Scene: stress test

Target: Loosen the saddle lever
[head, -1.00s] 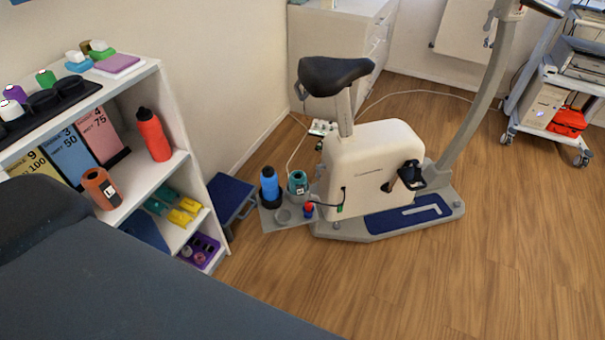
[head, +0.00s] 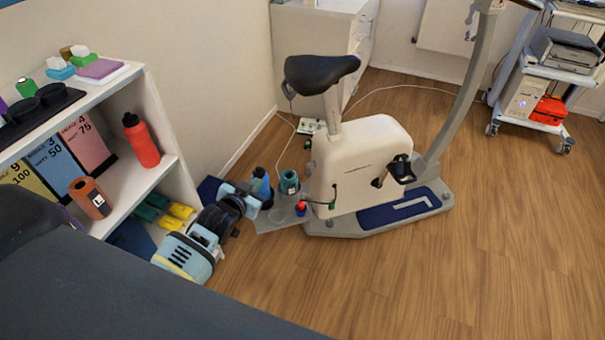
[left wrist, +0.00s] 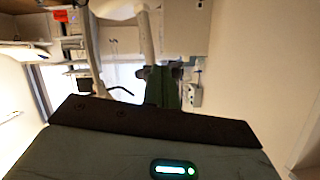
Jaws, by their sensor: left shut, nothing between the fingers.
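The exercise bike's black saddle (head: 320,73) sits on a grey seat post (head: 332,105) above the cream housing (head: 360,165). A thin dark piece (head: 291,103) hangs under the saddle's left end; I cannot tell whether it is the saddle lever. No lever shows clearly on the post. My right gripper is not in view.
A white shelf (head: 166,165) with a red bottle (head: 141,140) is at the left. A dark padded surface fills the lower left. The wooden floor at right is clear.

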